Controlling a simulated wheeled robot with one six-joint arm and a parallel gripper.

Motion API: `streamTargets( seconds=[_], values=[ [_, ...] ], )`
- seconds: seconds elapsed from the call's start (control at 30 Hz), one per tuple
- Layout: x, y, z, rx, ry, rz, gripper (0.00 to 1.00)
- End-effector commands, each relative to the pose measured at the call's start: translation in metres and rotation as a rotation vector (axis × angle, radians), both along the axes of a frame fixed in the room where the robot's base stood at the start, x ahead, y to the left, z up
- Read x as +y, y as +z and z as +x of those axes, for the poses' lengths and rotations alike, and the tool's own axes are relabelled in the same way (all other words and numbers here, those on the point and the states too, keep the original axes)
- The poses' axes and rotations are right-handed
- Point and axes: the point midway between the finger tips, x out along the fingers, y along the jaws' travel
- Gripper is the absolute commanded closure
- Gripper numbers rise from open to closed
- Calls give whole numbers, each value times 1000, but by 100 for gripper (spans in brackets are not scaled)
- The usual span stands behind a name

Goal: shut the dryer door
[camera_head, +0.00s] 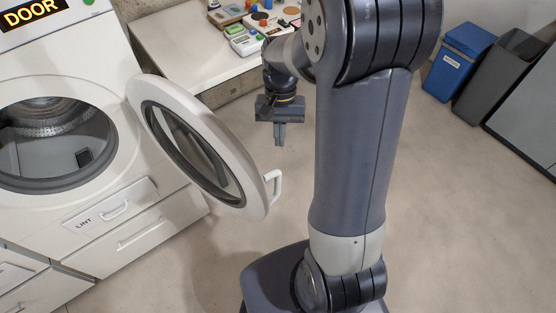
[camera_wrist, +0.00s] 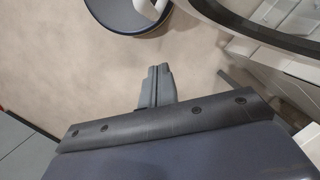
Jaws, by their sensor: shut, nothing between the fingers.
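The white dryer (camera_head: 100,180) stands at the left in the head view, its drum opening uncovered. Its round door (camera_head: 243,160) with a dark glass pane is swung wide open to the right. A white handle (camera_head: 274,186) sticks out from the door's free edge. My gripper (camera_head: 280,143) is shut and empty, pointing down, to the right of the door and behind the handle in the picture, apart from both. In the wrist view my gripper (camera_wrist: 156,70) shows its fingers together. Part of the door's rim (camera_wrist: 265,35) shows at the upper right there.
A white table (camera_head: 190,60) with several small devices stands behind the door. A blue bin (camera_head: 459,62) and a dark grey bin (camera_head: 504,75) stand at the far right. A drawer marked LINT (camera_head: 108,208) is under the drum opening. The floor around my base looks clear.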

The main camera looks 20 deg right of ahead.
Motion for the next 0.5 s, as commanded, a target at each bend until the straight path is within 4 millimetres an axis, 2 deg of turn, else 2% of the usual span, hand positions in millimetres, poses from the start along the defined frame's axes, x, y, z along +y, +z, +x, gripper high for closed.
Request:
streamTargets(
  seconds=[0.2, 0.5],
  values=[
    [5, -47, -12, 5, 1, 0, 100],
    [17, -45, -44, 0, 2, 0, 100]
  ],
)
